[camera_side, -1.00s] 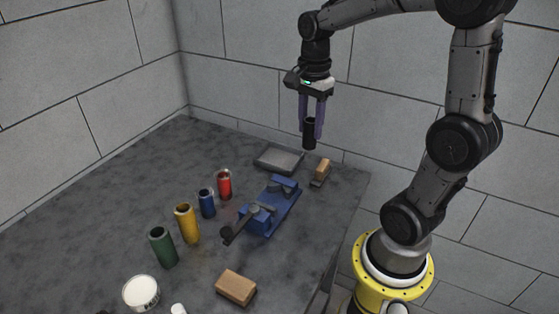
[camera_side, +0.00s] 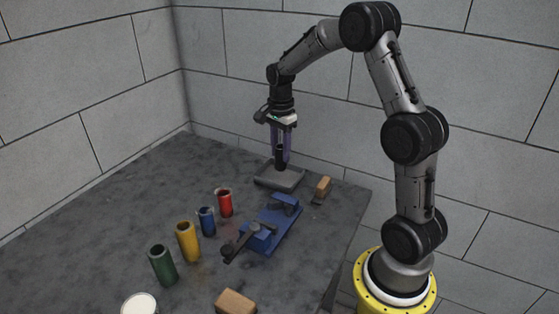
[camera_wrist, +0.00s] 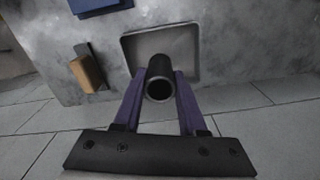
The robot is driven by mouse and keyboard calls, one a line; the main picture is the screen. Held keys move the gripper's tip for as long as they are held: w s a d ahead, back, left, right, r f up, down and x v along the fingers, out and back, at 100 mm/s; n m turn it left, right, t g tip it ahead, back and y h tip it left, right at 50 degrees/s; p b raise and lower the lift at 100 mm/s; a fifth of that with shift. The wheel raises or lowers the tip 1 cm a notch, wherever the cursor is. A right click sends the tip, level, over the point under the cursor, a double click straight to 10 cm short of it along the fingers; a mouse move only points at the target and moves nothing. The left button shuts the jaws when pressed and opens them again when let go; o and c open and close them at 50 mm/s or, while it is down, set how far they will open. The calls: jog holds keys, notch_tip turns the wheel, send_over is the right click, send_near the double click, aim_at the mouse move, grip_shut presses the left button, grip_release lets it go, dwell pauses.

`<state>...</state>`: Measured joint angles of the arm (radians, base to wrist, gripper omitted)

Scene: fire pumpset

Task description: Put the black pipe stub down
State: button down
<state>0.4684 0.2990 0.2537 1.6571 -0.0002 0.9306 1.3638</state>
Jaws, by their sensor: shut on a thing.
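The black pipe stub (camera_side: 280,156) is upright between the purple fingers of my gripper (camera_side: 282,150), which is shut on it. In the wrist view the stub (camera_wrist: 160,78) shows its open round end, with a finger of my gripper (camera_wrist: 160,90) on either side. The stub is over the shallow grey tray (camera_side: 268,182) at the back of the table. The tray's rim (camera_wrist: 197,45) also shows in the wrist view. I cannot tell whether the stub's lower end touches the tray floor.
A wooden-backed brush or block (camera_side: 322,187) lies just right of the tray. A blue vise (camera_side: 270,226) stands in front. Red (camera_side: 225,203), blue (camera_side: 207,221), yellow (camera_side: 188,241) and green (camera_side: 162,265) pipe stubs stand to the left. The wall is close behind the tray.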

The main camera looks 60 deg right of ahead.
aim_at(280, 161)
jog(key=shift+w+d+f, duration=0.1)
jog(key=shift+w+f, duration=0.05)
jog(key=shift+f, duration=0.8)
jog(key=shift+w+d+f, duration=0.1)
jog(key=shift+w+f, duration=0.05)
jog(key=shift+f, duration=0.75)
jog(key=shift+f, duration=0.1)
jog(key=shift+c, duration=2.3)
grip_release()
jog(key=shift+f, duration=0.1)
notch_tip(280, 161, up, 12)
jog(key=shift+a+r, duration=0.1)
jog(key=s+a+r+n+t, duration=0.2)
jog(key=s+a+r+n, duration=0.3)
jog(key=a, duration=0.2)
jog(key=s+a+n+t, duration=0.3)
jog(key=s+a+n, duration=0.9)
jog(key=s+n, duration=0.4)
jog(key=shift+s+a+f+t, duration=0.2)
jog(key=shift+s+f+t, duration=0.15)
jog(key=shift+s, duration=0.25)
